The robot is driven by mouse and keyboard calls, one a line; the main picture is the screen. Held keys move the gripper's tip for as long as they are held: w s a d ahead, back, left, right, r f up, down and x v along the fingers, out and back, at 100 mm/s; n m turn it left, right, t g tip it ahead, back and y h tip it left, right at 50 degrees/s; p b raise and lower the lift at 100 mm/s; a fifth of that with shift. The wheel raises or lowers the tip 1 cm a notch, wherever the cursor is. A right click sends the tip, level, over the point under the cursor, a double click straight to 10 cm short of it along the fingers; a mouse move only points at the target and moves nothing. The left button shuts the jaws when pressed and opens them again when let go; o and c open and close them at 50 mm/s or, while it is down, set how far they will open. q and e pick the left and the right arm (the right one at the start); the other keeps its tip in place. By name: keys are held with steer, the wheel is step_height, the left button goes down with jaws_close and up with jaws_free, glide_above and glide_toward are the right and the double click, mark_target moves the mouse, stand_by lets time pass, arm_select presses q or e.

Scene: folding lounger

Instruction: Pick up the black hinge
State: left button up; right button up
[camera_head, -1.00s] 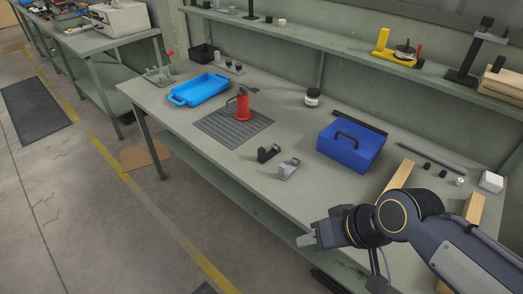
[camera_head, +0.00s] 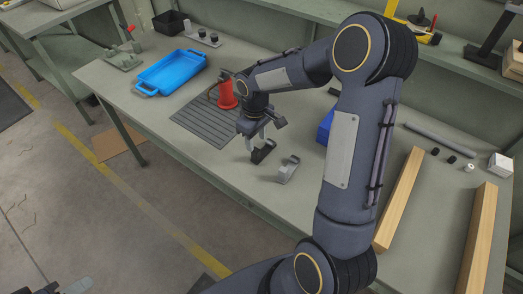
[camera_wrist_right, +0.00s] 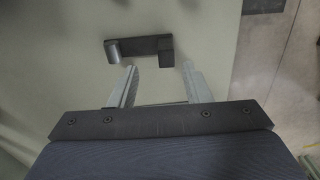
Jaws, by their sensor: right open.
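The black hinge (camera_head: 263,152) lies on the workbench near its front edge, below my right gripper (camera_head: 262,134). In the right wrist view the hinge (camera_wrist_right: 140,47) lies flat, with a round silver-grey end at left and a dark block at right. My right gripper (camera_wrist_right: 160,70) is open and empty. A grey hinge (camera_head: 287,168) stands on the bench just right of the black one. My left gripper is not in view.
A ribbed dark mat (camera_head: 205,122) with a red cylinder (camera_head: 227,95) lies behind the gripper. A blue tray (camera_head: 170,72) is further left. A blue box (camera_head: 324,128) is partly hidden by my arm. Wooden beams (camera_head: 400,200) lie at right.

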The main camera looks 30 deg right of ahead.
mark_target(256, 150)
steer(key=f, duration=0.5)
steer(key=shift+s+a+f+p, duration=0.15)
steer(key=shift+s+a+p, duration=0.15)
steer(key=shift+p, duration=0.1)
steer(key=shift+c, duration=0.2)
jaws_close()
